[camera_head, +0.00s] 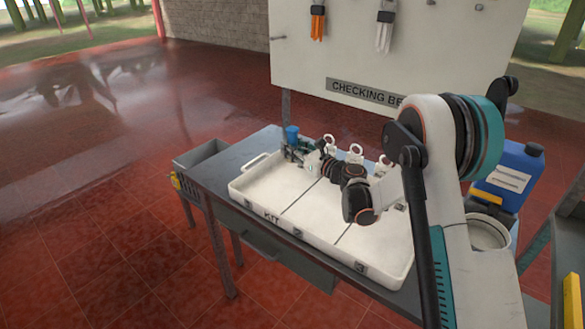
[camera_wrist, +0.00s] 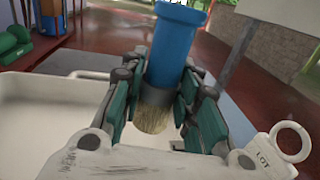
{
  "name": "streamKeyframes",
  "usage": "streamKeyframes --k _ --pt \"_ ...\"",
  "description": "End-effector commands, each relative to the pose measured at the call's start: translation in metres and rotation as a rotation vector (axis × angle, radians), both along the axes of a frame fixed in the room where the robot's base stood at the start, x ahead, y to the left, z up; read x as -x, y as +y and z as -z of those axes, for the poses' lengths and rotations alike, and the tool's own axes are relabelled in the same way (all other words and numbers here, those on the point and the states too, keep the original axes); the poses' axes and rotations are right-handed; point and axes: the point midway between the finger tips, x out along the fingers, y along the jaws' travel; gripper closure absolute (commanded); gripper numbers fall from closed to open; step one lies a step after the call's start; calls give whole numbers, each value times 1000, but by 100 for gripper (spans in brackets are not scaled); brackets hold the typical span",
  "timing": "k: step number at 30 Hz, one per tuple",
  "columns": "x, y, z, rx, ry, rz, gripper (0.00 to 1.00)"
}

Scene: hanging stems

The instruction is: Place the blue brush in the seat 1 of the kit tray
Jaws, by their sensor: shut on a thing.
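My gripper (camera_head: 299,151) is at the back left corner of the white kit tray (camera_head: 252,192). It is shut on the blue brush (camera_head: 292,134). In the wrist view, the brush's blue handle (camera_wrist: 174,42) points up and its pale bristles (camera_wrist: 153,118) point down between the teal fingers of my gripper (camera_wrist: 162,100). The tray has dividing lines and a KIT label on its front. The left section looks empty where it shows. My arm hides part of the right section. Whether the bristles touch the tray cannot be told.
White ring tags (camera_head: 356,150) stand along the tray's back edge; one marked LOT (camera_wrist: 287,143) is close to my gripper. A board (camera_head: 330,45) behind holds orange and white hanging items. A grey bin (camera_head: 200,153) is at the table's left. A blue canister (camera_head: 512,175) stands right.

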Motion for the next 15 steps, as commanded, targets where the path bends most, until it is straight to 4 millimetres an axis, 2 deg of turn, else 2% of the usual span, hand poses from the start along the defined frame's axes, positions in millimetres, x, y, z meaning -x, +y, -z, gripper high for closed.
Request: streamKeyframes --k 1,8,15 --pt "0 0 8 0 0 0 95" --pt "0 0 21 0 0 0 95" --pt "0 0 55 0 0 0 95"
